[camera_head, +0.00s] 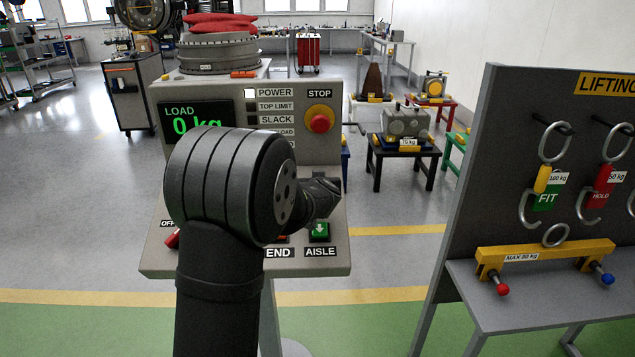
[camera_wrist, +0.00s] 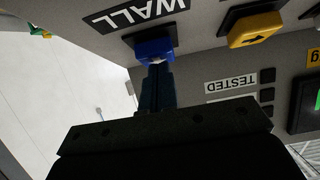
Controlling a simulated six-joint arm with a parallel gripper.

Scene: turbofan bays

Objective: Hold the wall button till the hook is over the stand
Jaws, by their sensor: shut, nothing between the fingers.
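The wall button (camera_wrist: 152,46) is blue and sits beside the WALL label (camera_wrist: 135,14) on the grey control panel, which shows upside down in the wrist view. My gripper (camera_wrist: 157,66) is shut and empty. Its fingertips are at the button's face and appear to touch it; how far the button is pressed I cannot tell. In the head view my arm hides the gripper and this button. The panel display (camera_head: 193,120) reads LOAD 0 kg in green. The hoist hook is not visible in either view, and I cannot tell which support is the stand.
A yellow arrow button (camera_wrist: 255,30) is near the wall button. The panel carries a red STOP button (camera_head: 320,123) and a green AISLE button (camera_head: 320,230). A lifting board (camera_head: 520,150) with hooks stands at right. Tables with parts, including a 70 kg unit (camera_head: 405,124), stand behind.

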